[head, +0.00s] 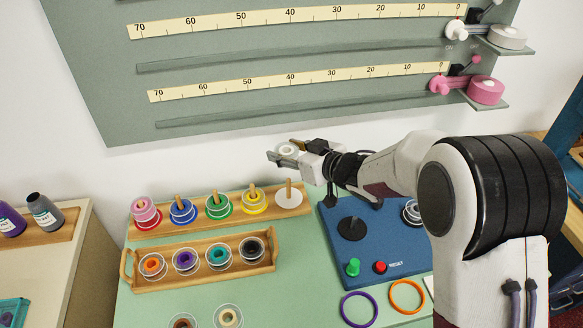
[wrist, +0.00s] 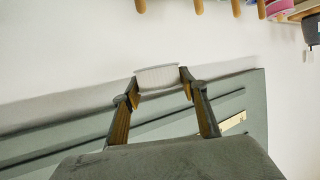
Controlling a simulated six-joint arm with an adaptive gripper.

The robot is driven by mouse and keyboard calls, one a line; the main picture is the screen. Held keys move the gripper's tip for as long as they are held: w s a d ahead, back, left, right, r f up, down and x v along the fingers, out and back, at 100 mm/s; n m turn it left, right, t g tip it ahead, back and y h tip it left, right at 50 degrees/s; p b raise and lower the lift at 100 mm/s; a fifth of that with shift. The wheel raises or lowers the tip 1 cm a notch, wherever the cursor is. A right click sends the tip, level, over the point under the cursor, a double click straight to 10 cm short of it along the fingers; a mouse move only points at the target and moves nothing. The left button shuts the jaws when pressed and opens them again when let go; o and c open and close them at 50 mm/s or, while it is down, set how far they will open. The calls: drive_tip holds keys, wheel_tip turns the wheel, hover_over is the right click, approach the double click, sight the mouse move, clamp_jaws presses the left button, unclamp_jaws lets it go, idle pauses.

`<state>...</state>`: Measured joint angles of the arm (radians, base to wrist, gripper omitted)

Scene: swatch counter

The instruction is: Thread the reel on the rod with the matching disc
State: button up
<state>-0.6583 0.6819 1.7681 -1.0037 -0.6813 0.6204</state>
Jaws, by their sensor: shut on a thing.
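My gripper (head: 284,153) is shut on a white reel (head: 288,150); in the wrist view the reel (wrist: 157,77) sits between the two fingertips. The reel is held in the air above the rod rack (head: 235,205), near its right end. Below it stands a bare wooden rod (head: 289,186) on a white disc (head: 289,199). The other rods stand on red, blue, green and yellow discs. A pink reel (head: 145,204) is on the rod with the red disc (head: 148,223). The blue (head: 183,211), green (head: 219,206) and yellow (head: 254,201) discs' rods also show ring shapes around them.
A wooden tray (head: 128,267) with several reels lies in front of the rack. A blue base (head: 333,240) with a black spindle, green knob and red button is to the right. Loose purple (head: 359,309) and orange (head: 407,296) rings lie in front. A grey ruler board (head: 230,75) rises behind.

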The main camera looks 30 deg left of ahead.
sight(289, 179)
drive_tip(key=shift+w+d+f, duration=0.15)
drive_tip(key=shift+w+f, duration=0.05)
idle(0.3)
drive_tip(key=shift+f, duration=0.15)
drive_tip(key=shift+f, duration=2.75)
drive_tip(key=shift+f, duration=1.3)
drive_tip(key=o, duration=1.1)
drive_tip(key=shift+r, duration=0.1)
